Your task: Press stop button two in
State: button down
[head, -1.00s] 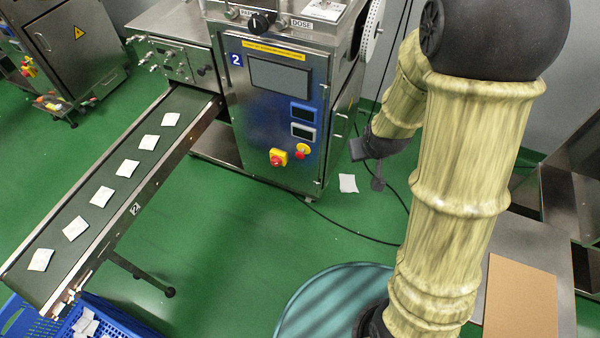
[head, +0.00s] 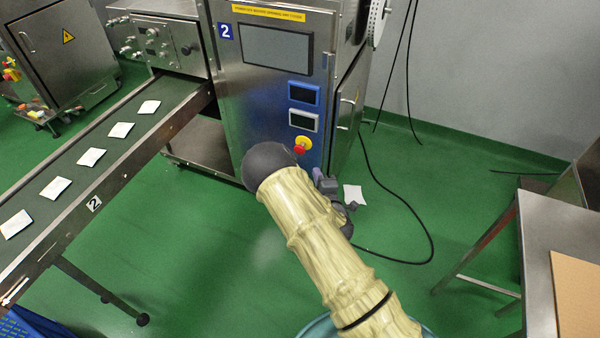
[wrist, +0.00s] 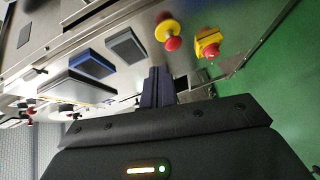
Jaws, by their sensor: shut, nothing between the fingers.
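The stop button on machine 2 is a red mushroom head on a round yellow base (head: 303,145), low on the machine's front. It also shows in the wrist view (wrist: 168,32), above and slightly right of the fingertips. My gripper (wrist: 158,72) is shut and empty, its dark fingers pointing towards the machine front. A gap shows in the picture between fingertips and button; I cannot tell the depth. In the head view my gripper (head: 325,184) shows small, below and right of the button, partly behind my arm.
A red and yellow square switch (wrist: 208,43) sits beside the button in the wrist view; my arm hides it in the head view. A conveyor (head: 110,178) with teabags runs at left. A steel table (head: 537,245) stands at right. A black cable (head: 425,215) lies on the green floor.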

jog(key=a+f+n+y, duration=0.1)
jog(key=s+a+f+n+y+b, duration=0.1)
jog(key=a+f+n+y, duration=0.1)
jog(key=f, duration=0.1)
jog(key=shift+s+a+n+b, duration=0.1)
jog(key=shift+s+n+b, duration=0.2)
jog(key=shift+s+n, duration=0.1)
jog(key=shift+w, duration=0.1)
jog(key=b, duration=0.3)
send_near(296, 150)
jog(key=w+a, duration=0.1)
jog(key=a, duration=0.3)
jog(key=w, duration=0.2)
jog(key=w+d+b, duration=0.1)
jog(key=w, duration=0.1)
jog(key=shift+w+d+f, duration=0.1)
jog(key=shift+w+d, duration=0.05)
jog(key=shift+w, duration=0.05)
jog(key=shift+w, duration=0.1)
